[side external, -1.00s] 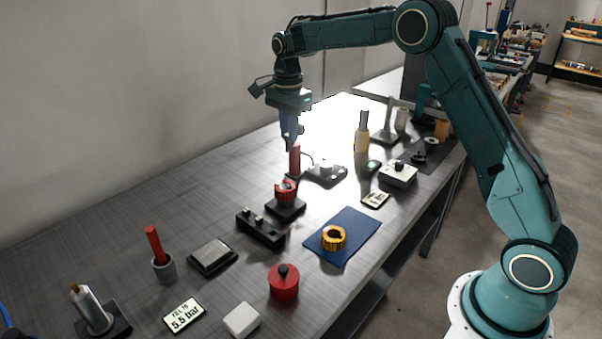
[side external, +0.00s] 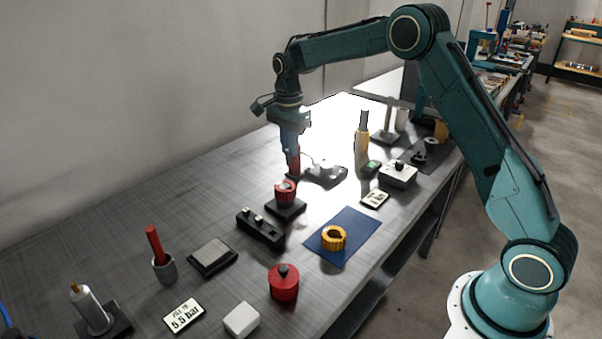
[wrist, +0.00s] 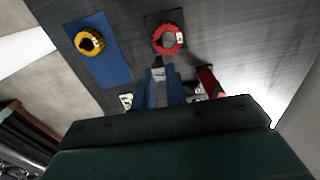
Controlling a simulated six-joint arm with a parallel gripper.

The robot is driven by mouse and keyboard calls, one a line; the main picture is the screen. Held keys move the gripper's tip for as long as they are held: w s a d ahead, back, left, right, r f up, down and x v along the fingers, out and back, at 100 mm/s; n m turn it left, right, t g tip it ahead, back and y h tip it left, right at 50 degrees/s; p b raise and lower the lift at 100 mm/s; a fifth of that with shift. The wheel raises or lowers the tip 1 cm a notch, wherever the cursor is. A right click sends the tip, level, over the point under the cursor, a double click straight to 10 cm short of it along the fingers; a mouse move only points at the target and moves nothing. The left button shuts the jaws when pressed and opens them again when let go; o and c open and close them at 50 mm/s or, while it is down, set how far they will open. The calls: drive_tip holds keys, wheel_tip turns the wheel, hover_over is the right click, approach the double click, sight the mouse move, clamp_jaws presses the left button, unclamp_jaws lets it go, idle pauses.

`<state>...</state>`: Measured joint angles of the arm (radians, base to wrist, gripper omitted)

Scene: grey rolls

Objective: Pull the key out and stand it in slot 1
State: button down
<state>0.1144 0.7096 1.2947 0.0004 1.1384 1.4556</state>
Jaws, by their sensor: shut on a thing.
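My gripper (side external: 291,152) is low over the far part of the bench, pointing down. It is shut at a red upright piece (side external: 295,162) above a dark base. I take the key to be in the jaws, but the fingers hide most of it. In the wrist view the blue fingers (wrist: 160,78) have a pale grey part between or beyond them, and red shows just to their right. A black block (side external: 260,229) with small pale parts on top stands nearer the camera; I cannot read any slot number.
A grey device (side external: 326,172) with a cable lies right beside the gripper. A red ring (side external: 285,190) on a black base stands nearer the camera. A yellow ring (side external: 334,238) sits on a blue mat (side external: 362,225).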

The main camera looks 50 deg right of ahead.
sight(290, 160)
drive_tip(key=shift+f, duration=2.5)
drive_tip(key=s+a+r, duration=0.5)
drive_tip(key=a+r, duration=0.5)
drive_tip(key=a, duration=0.2)
wheel_tip(290, 160, down, 15)
drive_tip(key=shift+s+f, duration=0.2)
drive_tip(key=shift+f, duration=0.15)
drive_tip(key=shift+f, duration=2)
drive_tip(key=shift+f, duration=0.1)
